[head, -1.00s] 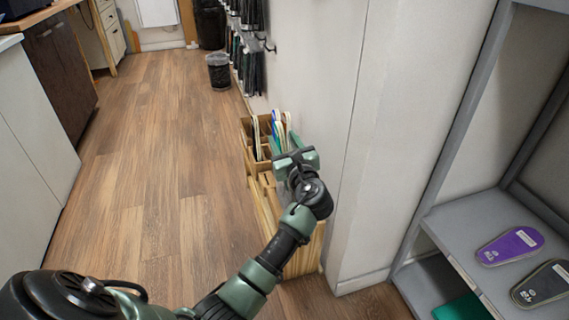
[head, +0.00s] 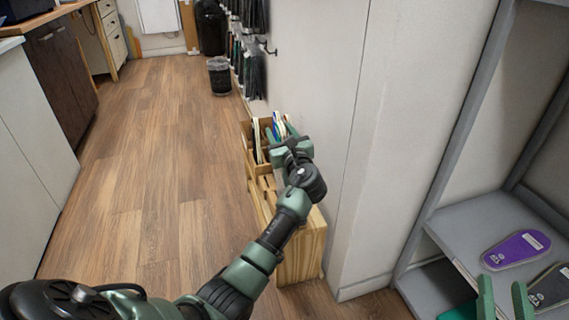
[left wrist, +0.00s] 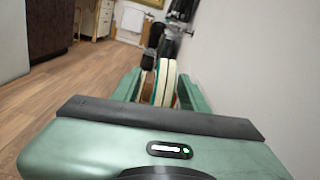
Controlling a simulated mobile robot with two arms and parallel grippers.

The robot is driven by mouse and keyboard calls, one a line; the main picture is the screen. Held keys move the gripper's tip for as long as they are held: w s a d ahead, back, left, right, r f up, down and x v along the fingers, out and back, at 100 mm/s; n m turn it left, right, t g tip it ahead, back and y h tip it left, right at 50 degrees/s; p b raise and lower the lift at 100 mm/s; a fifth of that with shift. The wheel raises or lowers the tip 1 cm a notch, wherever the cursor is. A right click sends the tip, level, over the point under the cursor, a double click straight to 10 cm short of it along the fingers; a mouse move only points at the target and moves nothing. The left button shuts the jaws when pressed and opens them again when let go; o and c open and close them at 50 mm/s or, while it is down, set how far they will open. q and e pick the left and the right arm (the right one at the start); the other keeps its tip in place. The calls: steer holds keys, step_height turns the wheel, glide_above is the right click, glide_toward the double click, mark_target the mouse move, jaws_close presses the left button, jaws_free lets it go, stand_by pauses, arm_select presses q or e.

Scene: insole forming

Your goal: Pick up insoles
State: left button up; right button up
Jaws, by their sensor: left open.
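Several insoles (head: 257,140) stand upright on edge in a wooden rack (head: 310,245) against the wall. My left gripper (head: 283,142) is over the rack with its fingers apart. In the left wrist view, pale and green insole edges (left wrist: 166,80) show between the open fingers of my left gripper (left wrist: 160,85); I cannot tell whether they touch. A purple insole (head: 515,249) and a dark insole (head: 550,287) lie flat on a grey shelf (head: 465,218) at right. The two green fingers of my right gripper (head: 503,285) show apart at the bottom edge, by the dark insole.
A white wall (head: 345,130) runs close beside the rack. The grey shelf's upright post (head: 450,160) stands at right. The wooden floor (head: 150,180) left of the rack is clear. A bin (head: 219,76) and hanging dark items (head: 248,55) are further back.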

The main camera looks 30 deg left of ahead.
arm_select(q)
steer(key=shift+c, duration=0.3)
jaws_close()
stand_by(1.1)
